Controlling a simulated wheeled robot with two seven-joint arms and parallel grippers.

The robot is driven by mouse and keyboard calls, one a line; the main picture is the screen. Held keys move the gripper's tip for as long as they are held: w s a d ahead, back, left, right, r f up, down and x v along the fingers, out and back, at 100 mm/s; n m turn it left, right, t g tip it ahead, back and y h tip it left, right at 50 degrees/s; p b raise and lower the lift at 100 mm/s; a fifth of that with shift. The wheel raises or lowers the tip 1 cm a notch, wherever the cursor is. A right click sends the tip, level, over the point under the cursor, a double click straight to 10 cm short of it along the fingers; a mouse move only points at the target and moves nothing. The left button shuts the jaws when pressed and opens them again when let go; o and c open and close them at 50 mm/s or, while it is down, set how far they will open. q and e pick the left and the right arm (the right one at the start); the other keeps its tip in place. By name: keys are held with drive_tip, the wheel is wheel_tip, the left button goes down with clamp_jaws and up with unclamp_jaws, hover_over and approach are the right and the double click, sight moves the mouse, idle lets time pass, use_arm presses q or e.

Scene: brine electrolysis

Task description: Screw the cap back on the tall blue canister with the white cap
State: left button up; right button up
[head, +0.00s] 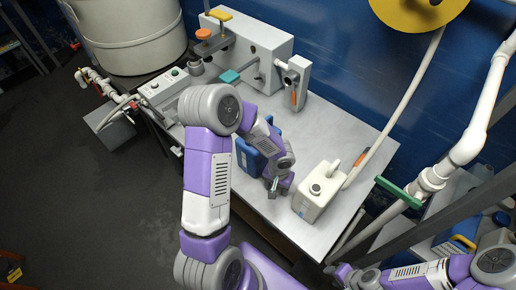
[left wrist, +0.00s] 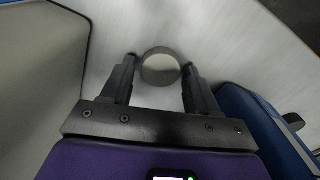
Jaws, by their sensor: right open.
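A blue canister (head: 242,153) stands on the metal bench, partly hidden behind my left arm. Its blue side also shows at the right of the left wrist view (left wrist: 255,125). My left gripper (head: 273,187) is low over the bench, between the blue canister and a white canister (head: 319,190). In the left wrist view, a round pale grey disc (left wrist: 160,67), which looks like a cap, lies between the fingertips. The fingers flank it closely; I cannot tell whether they grip it. My right gripper (head: 343,272) is open, low at the bench's front right, away from the canisters.
A grey apparatus (head: 250,45) with valves stands at the back of the bench (head: 340,130). A control box (head: 163,88) is at its left end. A pale hose and pipes with a green bracket (head: 398,192) rise at the right. The bench's back right is clear.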

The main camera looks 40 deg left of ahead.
use_arm(q)
drive_tip(key=c, duration=1)
drive_tip(key=shift+o, duration=0.2)
drive_tip(key=shift+r+p, duration=1.8)
drive_tip(key=shift+r, duration=0.7)
